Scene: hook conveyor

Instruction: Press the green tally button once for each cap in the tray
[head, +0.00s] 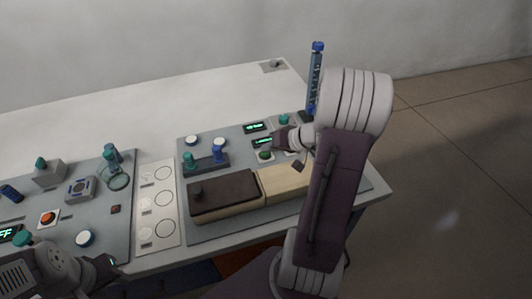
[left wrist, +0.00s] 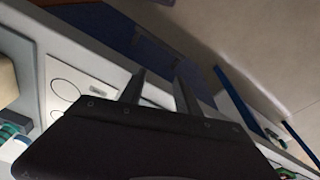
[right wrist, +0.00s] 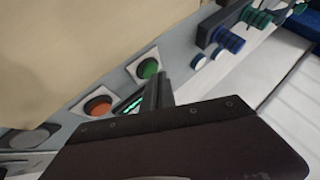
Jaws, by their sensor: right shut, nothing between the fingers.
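The green button (head: 265,155) sits on a white square base on the right grey panel. It also shows in the right wrist view (right wrist: 147,68). My right gripper (head: 277,142) is shut and empty, with its fingertips (right wrist: 161,78) beside the green button; whether they touch anything is unclear. A dark holder (head: 206,164) carries a teal and a blue capped piece; ribbed blue caps (right wrist: 228,40) show in the right wrist view. My left gripper (left wrist: 160,80) is open and empty near the table's front edge.
An orange button (right wrist: 98,107) and a lit display (right wrist: 132,104) lie close to the green button. A tall blue tube (head: 316,80) stands at the back right. The left panel (head: 110,215) holds several buttons and fixtures.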

